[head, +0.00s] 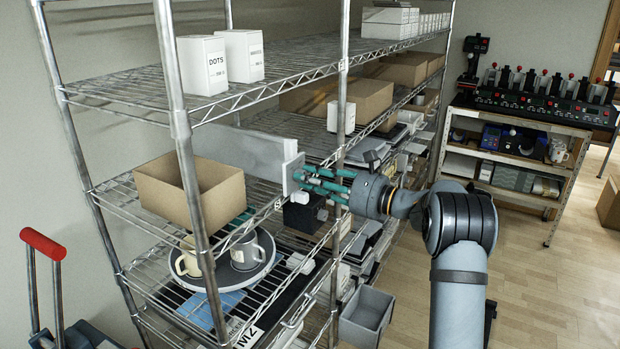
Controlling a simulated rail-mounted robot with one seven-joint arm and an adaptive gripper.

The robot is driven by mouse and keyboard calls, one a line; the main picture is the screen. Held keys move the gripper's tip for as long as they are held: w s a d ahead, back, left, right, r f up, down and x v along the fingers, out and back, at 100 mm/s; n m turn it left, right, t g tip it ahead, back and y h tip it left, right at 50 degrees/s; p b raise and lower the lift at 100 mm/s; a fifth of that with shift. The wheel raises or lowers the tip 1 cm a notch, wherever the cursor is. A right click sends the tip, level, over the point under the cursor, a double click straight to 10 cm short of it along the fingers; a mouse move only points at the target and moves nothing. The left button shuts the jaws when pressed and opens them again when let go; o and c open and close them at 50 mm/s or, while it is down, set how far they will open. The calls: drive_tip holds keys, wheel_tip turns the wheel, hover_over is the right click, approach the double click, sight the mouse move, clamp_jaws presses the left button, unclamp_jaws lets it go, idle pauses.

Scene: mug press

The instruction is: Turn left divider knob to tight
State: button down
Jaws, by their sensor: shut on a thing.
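The left divider is a tall grey panel (245,152) standing on the middle shelf of the wire rack, with a pale end plate (292,174) at the shelf's front edge. My gripper (306,183), with teal fingers, reaches in from the right. Its fingertips are at the end plate, shut on the divider knob. The knob is mostly hidden by the fingers, so its turn angle and any tight mark cannot be read. A small white block (299,197) sits just below the fingertips at the shelf edge.
An open cardboard box (190,190) stands left of the divider, behind a rack post (190,160). A round tray (240,273) with mugs is on the shelf below. White boxes (203,65) stand above. A bench with presses (535,100) is at right; floor between is clear.

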drive_tip(key=m+p, duration=0.4)
drive_tip(key=m, duration=0.5)
drive_tip(key=shift+r, duration=0.15)
drive_tip(key=shift+m, duration=0.4)
drive_tip(key=c, duration=1.5)
unclamp_jaws()
drive_tip(key=shift+o, duration=0.2)
drive_tip(key=v, duration=1.2)
